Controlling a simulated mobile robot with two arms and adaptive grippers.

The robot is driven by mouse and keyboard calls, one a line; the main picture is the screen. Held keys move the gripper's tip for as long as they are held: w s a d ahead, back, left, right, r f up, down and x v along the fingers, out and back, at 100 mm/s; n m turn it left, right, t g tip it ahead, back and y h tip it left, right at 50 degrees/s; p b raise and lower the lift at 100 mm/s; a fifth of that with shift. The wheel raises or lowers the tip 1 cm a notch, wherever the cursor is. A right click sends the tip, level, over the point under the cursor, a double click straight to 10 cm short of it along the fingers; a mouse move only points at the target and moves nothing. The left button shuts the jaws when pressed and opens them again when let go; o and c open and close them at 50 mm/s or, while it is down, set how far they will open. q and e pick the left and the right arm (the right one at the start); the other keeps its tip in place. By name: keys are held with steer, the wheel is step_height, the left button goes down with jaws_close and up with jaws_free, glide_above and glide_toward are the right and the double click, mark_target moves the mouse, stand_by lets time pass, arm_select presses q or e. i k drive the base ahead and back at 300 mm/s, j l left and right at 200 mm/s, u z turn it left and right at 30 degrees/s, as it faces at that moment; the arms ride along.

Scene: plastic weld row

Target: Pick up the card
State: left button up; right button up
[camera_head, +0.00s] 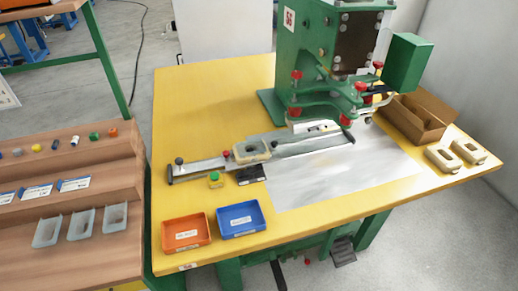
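Several white card-like labels with blue edges lie on the sloped wooden rack at the left: one card (74,184), a second card (33,192) to its left, and a third card (6,197) cut by the picture's edge. Their print is too small to read. Which one is the task's card, I cannot tell. White labels also show inside the orange tray (206,227) and the blue tray (260,216) on the yellow table. Neither of my grippers is in view.
A green press (290,100) stands at the back of the yellow table (190,95), with a slide fixture (205,164) before it. A cardboard box (440,113) and two cream parts (467,150) lie at right. Grey bins (114,229) and small coloured parts occupy the rack.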

mark_target(44, 190)
steer(key=u, duration=1.65)
